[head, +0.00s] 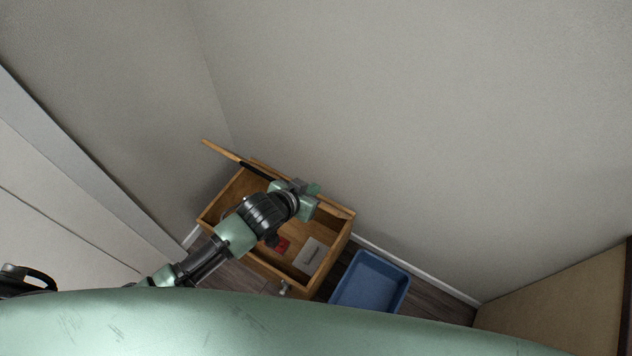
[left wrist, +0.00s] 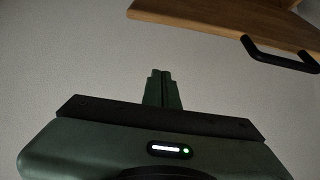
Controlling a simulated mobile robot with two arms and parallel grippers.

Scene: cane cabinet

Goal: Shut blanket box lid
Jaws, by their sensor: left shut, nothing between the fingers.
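The wooden blanket box (head: 262,262) stands open against the wall in the head view. Its lid (head: 219,149) is raised and seen nearly edge-on at the back, with a black handle (head: 257,171) on it. In the left wrist view the lid (left wrist: 215,20) crosses the top right, and its black handle (left wrist: 275,54) shows at the right. My left gripper (head: 311,197) is over the box, close to the lid. Its fingers (left wrist: 163,76) are shut with nothing between them, apart from the handle. My arm hides part of the box and lid. My right gripper is out of view.
Inside the box lie a small red item (head: 282,245) and a pale flat item (head: 311,255). A blue bin (head: 391,287) stands on the floor just right of the box. Walls are close behind the box, and a brown panel (head: 570,293) stands at the far right.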

